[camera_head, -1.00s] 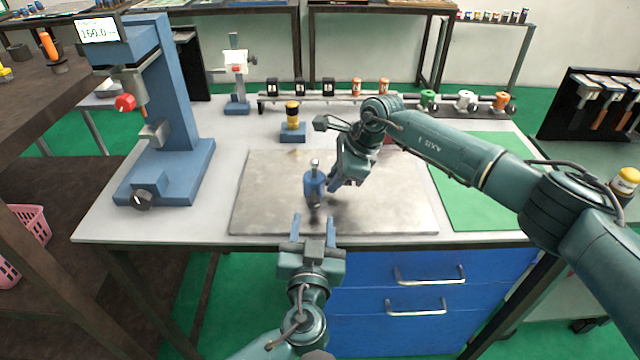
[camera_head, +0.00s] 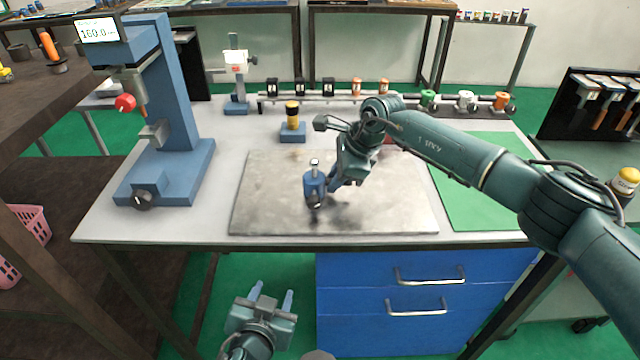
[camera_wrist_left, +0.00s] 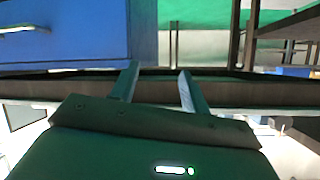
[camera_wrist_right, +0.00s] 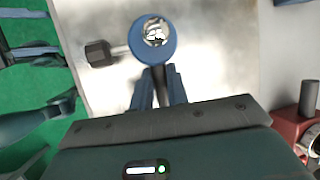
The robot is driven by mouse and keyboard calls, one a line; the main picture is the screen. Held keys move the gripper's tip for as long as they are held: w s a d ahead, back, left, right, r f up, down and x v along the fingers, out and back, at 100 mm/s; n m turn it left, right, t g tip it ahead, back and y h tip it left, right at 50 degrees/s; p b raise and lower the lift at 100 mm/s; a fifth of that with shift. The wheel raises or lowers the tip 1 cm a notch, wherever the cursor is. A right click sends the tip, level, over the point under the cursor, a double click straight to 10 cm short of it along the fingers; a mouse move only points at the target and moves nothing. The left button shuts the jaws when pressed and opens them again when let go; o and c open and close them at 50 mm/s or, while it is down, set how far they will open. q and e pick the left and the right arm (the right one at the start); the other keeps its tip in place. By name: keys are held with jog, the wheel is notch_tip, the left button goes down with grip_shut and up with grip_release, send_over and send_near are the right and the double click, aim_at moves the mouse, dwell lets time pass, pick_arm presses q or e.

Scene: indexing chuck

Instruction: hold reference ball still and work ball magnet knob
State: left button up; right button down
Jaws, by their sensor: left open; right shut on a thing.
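The reference ball stands on the grey metal plate (camera_head: 400,205), with a blue body (camera_head: 314,186) and a shiny ball (camera_head: 315,163) on top. In the right wrist view the shiny ball (camera_wrist_right: 155,32) sits inside the blue round body. A dark knob (camera_wrist_right: 98,53) on a short pale stem sticks out of its left side. My right gripper (camera_head: 334,184) is shut on the reference ball, on a dark part (camera_wrist_right: 160,85) between its fingers. My left gripper (camera_head: 272,293) is open and empty, below the table's front edge; its two spread fingers show in the left wrist view (camera_wrist_left: 158,80).
A blue stand (camera_head: 175,110) with a display is at the left of the table. A small blue block with a yellow-black piece (camera_head: 292,115) stands behind the plate. A rack of several pieces (camera_head: 330,95) lies along the back. Blue drawers (camera_head: 345,300) are under the table.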

pick_arm(q)
jog(key=s+a+f+g+h, duration=0.1)
jog(key=s+a, duration=0.3)
jog(key=s, duration=0.6)
jog(key=shift+s+a+f+n+g+h, duration=0.25)
jog(key=shift+a+f+n+g+h, duration=0.05)
jog(key=shift+f+h, duration=0.45)
jog(key=m+t+y, duration=0.5)
jog(key=m+t, duration=0.2)
jog(key=m, duration=2.5)
send_near(314, 206)
jog(key=shift+h, duration=0.25)
jog(key=w, duration=0.9)
jog(key=shift+w+a, duration=0.1)
jog(key=shift+a, duration=0.15)
